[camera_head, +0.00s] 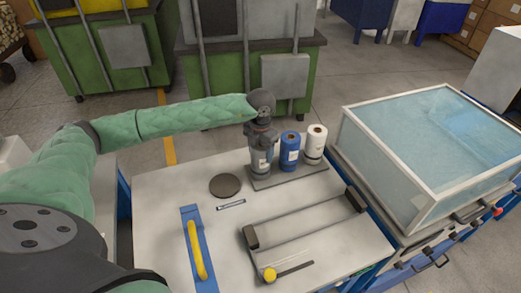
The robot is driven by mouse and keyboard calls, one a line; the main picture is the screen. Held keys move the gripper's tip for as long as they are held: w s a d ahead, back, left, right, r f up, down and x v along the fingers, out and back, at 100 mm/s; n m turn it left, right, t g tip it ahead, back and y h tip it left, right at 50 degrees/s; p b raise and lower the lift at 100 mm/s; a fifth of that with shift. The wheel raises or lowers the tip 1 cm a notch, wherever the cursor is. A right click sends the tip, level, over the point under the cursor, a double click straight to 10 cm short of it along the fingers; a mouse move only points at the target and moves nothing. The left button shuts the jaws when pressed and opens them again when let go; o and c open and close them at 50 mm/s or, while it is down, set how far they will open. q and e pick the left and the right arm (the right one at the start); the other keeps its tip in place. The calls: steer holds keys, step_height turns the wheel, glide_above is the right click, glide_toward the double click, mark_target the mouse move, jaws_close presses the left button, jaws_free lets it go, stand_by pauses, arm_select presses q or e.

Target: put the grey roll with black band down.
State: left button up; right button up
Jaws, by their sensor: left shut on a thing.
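My left gripper (262,137) comes in from the left and is shut on the upper part of the grey roll with black band (262,165). The roll is upright, with a pale label on its side; the gripper hides its top. Its lower end is at the left part of a flat grey rack plate (290,178); I cannot tell whether it touches. A blue roll (290,153) and a white roll with a dark band (314,146) stand upright to its right on the plate. My right gripper is not in view.
On the pale table (160,195) lie a dark round disc (225,186), a small label strip (231,204), a yellow-handled blue tool (197,250) and a long grey device (305,222) with black ends. A glass-topped case (430,150) stands at the right. Green machines stand behind.

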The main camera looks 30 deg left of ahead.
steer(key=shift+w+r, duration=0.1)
arm_select(q)
steer(key=o, duration=1)
steer(key=shift+o, duration=0.4)
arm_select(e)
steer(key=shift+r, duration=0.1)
arm_select(q)
steer(key=shift+r, duration=0.1)
